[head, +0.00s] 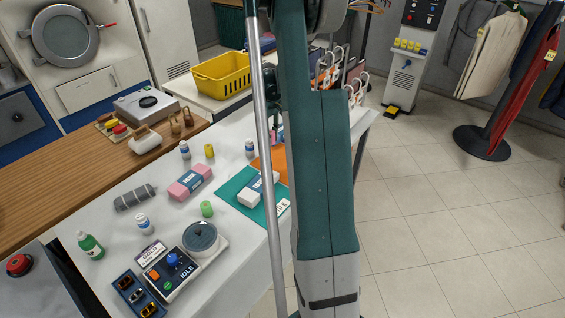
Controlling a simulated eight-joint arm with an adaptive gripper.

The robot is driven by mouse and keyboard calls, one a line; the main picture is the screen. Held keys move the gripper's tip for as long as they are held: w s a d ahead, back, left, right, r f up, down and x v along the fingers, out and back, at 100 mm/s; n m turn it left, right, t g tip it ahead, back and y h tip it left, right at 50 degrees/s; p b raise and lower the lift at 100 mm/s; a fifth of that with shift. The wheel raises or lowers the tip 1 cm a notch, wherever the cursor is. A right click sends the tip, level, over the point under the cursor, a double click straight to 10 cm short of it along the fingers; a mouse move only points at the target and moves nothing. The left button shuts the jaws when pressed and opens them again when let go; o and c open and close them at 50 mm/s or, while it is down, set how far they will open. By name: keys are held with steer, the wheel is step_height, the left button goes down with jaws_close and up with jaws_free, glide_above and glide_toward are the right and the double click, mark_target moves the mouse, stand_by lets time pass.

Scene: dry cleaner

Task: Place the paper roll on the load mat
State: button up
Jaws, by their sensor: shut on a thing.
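My arm's upright teal link fills the middle of the head view, and my gripper cannot be made out behind it. No held thing shows clearly. A teal mat (236,184) lies on the white table with a white block (256,190) on it; part of its printed label shows. An orange mat (281,166) lies behind it, partly hidden by my arm. I cannot tell which is the load mat. A whitish roll-shaped thing (146,141) rests near the wooden counter's edge; I cannot tell if it is the paper roll. A grey striped roll (135,198) lies on the table.
Pink block (190,181), green cylinder (207,209), several small bottles and a green bottle (90,245) stand on the white table (225,160). A control box with a round plate (200,238) sits at the front. A yellow basket (222,78) stands behind.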

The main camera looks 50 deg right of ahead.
glide_above(271, 159)
steer(key=shift+s+f+b, duration=0.1)
steer(key=shift+f+b, duration=0.25)
steer(key=shift+f, duration=2.75)
steer(key=shift+f, duration=0.1)
steer(key=shift+f, duration=1.75)
steer(key=shift+f+b, duration=0.15)
steer(key=shift+b, duration=0.2)
steer(key=o, duration=0.9)
step_height(271, 159, up, 12)
steer(key=shift+r+p, duration=0.15)
steer(key=shift+p, duration=0.6)
